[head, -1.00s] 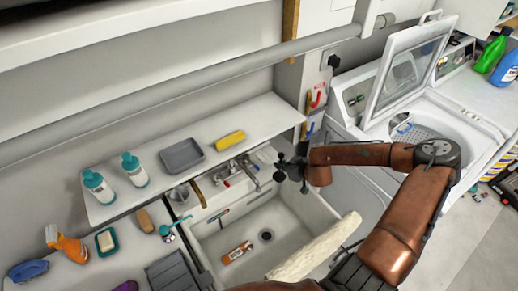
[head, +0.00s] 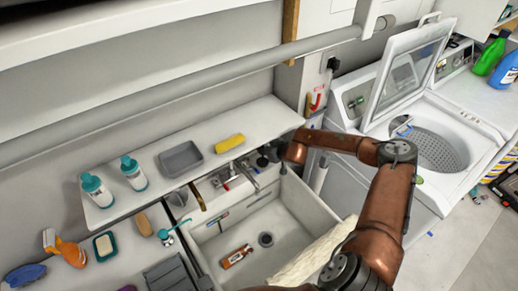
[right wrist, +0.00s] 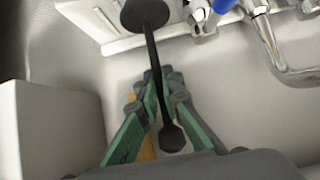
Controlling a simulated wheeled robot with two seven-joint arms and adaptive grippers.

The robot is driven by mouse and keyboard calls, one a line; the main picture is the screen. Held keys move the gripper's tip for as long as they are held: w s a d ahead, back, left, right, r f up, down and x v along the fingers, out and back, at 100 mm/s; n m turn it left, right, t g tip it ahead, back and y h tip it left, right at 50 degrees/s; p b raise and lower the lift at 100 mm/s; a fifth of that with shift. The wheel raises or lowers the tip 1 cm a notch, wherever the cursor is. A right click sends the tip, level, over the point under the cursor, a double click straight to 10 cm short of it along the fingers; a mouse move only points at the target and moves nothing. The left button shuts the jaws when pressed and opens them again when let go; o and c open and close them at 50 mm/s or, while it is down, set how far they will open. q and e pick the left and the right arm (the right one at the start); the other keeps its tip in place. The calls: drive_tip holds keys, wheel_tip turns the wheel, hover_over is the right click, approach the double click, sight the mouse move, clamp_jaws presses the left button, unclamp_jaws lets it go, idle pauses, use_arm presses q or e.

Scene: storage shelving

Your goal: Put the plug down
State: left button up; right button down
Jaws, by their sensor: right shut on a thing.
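The plug (right wrist: 150,45) is black, with a round disc at the top, a thin stem and a small knob at the lower end. In the right wrist view, the green fingers of my right gripper (right wrist: 163,98) are shut on its stem. In the head view, my right gripper (head: 270,153) is at the back right corner of the sink (head: 222,243), near the shelf's front edge. The plug is too small and dark there to separate clearly from the gripper. The round drain (head: 266,239) in the sink floor is uncovered. My left gripper is not in view.
The tap (head: 228,180) stands at the sink's back, left of my right gripper. A brown bottle (head: 237,257) lies in the sink. A yellow sponge (head: 229,143) and grey tray (head: 181,158) are on the shelf. A pale rough object (head: 308,258) crosses the front right.

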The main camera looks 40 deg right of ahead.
drive_tip(key=x, duration=0.3)
drive_tip(key=shift+w+r, duration=0.2)
drive_tip(key=shift+w, duration=0.1)
drive_tip(key=shift+f, duration=0.15)
drive_tip(key=c, duration=2.1)
unclamp_jaws()
